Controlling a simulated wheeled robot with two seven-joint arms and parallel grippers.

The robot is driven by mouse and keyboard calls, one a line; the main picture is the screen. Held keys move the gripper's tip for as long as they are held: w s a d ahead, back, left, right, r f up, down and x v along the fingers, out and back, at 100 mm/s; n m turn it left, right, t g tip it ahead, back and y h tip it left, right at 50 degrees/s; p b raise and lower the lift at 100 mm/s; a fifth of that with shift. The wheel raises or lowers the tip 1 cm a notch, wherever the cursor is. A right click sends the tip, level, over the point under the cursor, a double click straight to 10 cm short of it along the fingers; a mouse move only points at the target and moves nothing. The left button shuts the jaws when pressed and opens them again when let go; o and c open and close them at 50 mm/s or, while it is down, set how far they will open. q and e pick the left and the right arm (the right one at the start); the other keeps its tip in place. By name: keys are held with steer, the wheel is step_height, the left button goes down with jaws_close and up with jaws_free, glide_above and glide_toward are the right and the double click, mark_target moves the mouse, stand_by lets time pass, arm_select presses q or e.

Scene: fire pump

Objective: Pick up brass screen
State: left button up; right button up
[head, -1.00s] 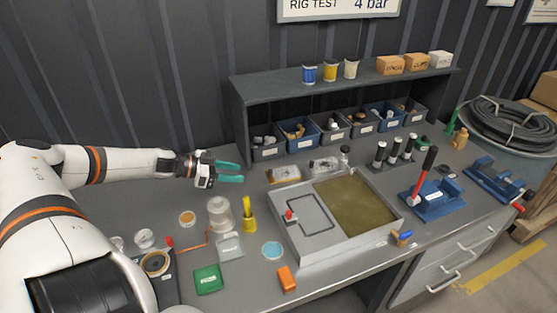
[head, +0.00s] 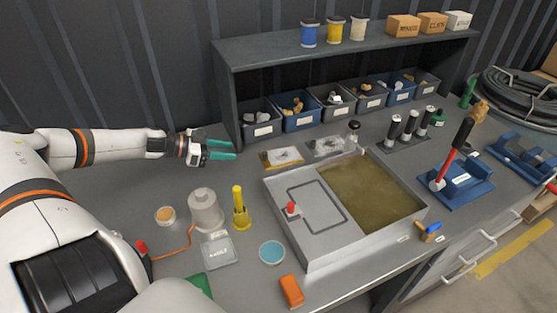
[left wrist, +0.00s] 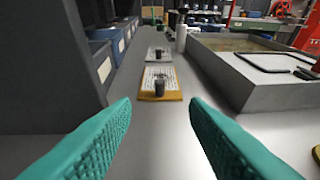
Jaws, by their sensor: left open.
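The brass screen (head: 282,157) is a small flat plate with a brass-yellow frame, pale mesh and a dark upright knob. It lies on the bench between the bin shelf and the grey tank. It also shows in the left wrist view (left wrist: 145,80), straight ahead between the fingers. My left gripper (head: 226,150) has teal fingers, open and empty. It is to the left of the screen, a short gap away and not touching it. A similar grey-framed screen (head: 326,147) lies just beyond the brass one. My right gripper is not in view.
The shelf with small-parts bins (head: 300,122) runs along the back, close to the left arm. The walled tank (head: 305,262) stands in front of the screens. A clear jar (head: 206,211) and a yellow nozzle-like piece (head: 240,208) stand nearer me.

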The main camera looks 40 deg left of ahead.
mark_target(260, 163)
arm_select(q)
steer(key=b+x, duration=0.3)
steer(key=x, duration=0.1)
steer(key=shift+d, duration=0.15)
steer(key=shift+w+d, duration=0.1)
steer(key=shift+w, duration=0.1)
steer(key=shift+w+d+f, duration=0.2)
steer(key=shift+w+f, duration=0.1)
steer(key=shift+w, duration=0.15)
steer(key=shift+x, duration=2.75)
steer(key=shift+f, duration=0.1)
jaws_close()
